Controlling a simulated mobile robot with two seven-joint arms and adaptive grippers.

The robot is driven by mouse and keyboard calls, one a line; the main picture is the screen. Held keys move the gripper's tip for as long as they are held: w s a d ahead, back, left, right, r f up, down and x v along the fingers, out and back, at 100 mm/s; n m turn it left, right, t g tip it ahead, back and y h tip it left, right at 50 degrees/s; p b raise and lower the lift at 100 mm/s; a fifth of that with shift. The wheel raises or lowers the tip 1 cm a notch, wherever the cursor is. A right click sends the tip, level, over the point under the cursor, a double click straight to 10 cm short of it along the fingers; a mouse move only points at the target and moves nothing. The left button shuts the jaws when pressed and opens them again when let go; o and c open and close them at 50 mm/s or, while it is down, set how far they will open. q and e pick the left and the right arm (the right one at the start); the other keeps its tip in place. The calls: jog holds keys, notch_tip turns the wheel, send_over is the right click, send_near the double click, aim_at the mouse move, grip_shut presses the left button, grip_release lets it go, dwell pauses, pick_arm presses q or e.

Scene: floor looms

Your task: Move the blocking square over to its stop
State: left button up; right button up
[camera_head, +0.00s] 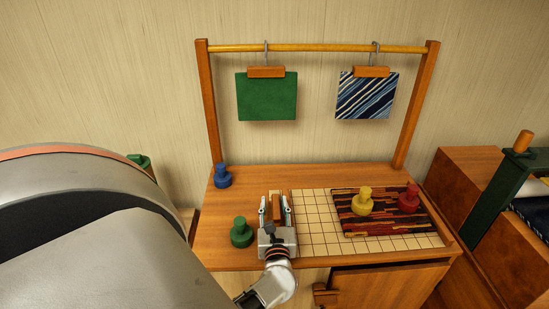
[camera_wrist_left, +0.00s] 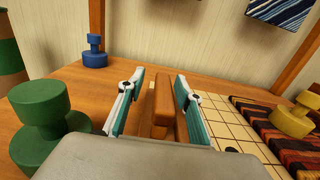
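The wooden bar that I take for the blocking square (camera_head: 277,207) stands at the left edge of the gridded board (camera_head: 313,213). My left gripper (camera_head: 276,208) is open, with one finger on each side of the bar. In the left wrist view the bar (camera_wrist_left: 163,101) rises between the two teal-padded fingers (camera_wrist_left: 158,104), with a gap on both sides. Its lower part is hidden behind the gripper body. I cannot tell for sure which part is the stop; a raised wooden rim (camera_head: 443,229) runs along the board's right side. My right gripper is not in view.
A green weight (camera_head: 241,233) stands close left of the gripper, a blue one (camera_head: 222,177) behind it. A striped cloth (camera_head: 385,222) on the grid carries yellow (camera_head: 363,202) and red (camera_head: 409,200) weights. Two cloths hang from the rail (camera_head: 320,48) above.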

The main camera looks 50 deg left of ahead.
pick_arm(q)
jog(key=shift+d, duration=0.1)
jog(key=v, duration=1.2)
